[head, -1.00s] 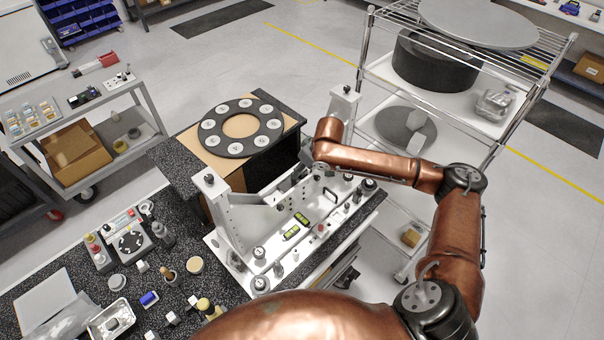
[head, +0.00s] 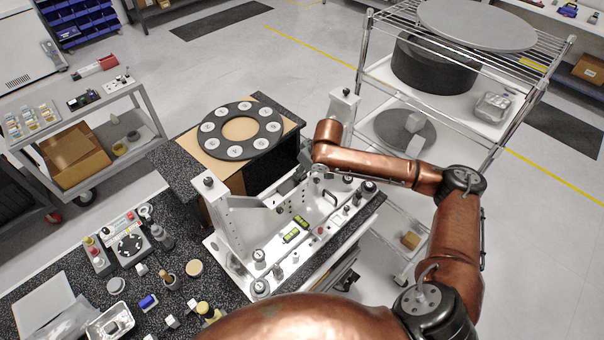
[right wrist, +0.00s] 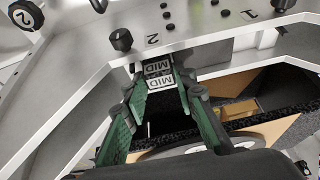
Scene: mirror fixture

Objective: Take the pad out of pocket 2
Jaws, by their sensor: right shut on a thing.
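The white mirror fixture (head: 262,222) stands on the bench in the head view, with upright plates and knobs. My right gripper (right wrist: 160,84) has dark links and green fingers; it is shut on a pad (right wrist: 160,81) with a white label reading MID. A second MID label shows just beyond it. Pocket 2's mark, a black 2 (right wrist: 152,39), is on the pale plate just above the fingertips. I cannot tell whether the pad is still inside the pocket. In the head view the right gripper (head: 301,176) is small at the fixture's far side. My left gripper is out of view.
A dark ring with several pale discs (head: 268,141) lies on the stand behind the fixture. A wire rack (head: 362,52) stands at the right. Small tools and a metal tray (head: 94,330) crowd the bench at left. Black knobs (right wrist: 121,40) stick out near the gripper.

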